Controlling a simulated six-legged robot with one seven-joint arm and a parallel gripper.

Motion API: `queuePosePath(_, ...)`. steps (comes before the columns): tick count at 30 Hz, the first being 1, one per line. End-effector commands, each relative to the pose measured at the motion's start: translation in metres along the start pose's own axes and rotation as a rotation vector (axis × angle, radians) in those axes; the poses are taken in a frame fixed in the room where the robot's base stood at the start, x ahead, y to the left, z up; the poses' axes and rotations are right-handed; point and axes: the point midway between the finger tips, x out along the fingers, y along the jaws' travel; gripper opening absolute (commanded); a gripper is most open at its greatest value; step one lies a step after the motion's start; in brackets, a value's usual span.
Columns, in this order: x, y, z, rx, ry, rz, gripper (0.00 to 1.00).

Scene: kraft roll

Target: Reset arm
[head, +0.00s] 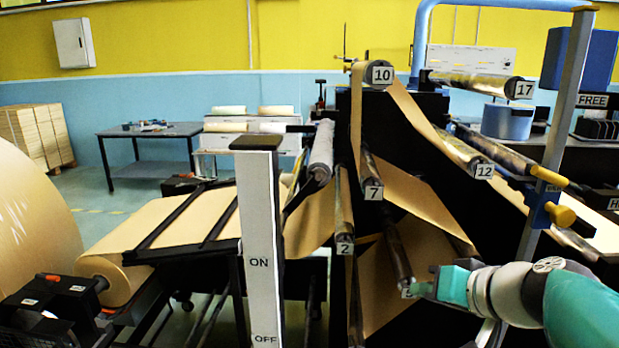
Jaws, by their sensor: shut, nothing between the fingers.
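My arm reaches in from the lower right of the head view, with teal and grey links. My gripper (424,288) is at its end, pointing left, small and shut with nothing seen in it. It appears in front of the lower end of a dark roller (396,250), beside a small number label that it partly covers. I cannot tell from this view whether it touches the roller.
The kraft machine's numbered rollers and brown paper web (430,215) fill the centre. A white ON/OFF post (259,240) stands at centre left. A grey upright (556,120) with yellow knobs stands right. A large paper roll (35,225) is at far left.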

Motion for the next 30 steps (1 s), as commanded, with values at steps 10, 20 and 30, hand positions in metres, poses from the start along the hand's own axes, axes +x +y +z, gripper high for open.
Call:
queuePosePath(10, -0.007, -0.018, 0.134, -0.152, -0.335, 0.29, 0.0)
queuePosePath(20, -0.021, -0.004, 0.159, -0.225, -0.354, 0.454, 0.0)
queuePosePath(30, -0.021, -0.004, 0.159, -0.224, -0.354, 0.453, 0.0)
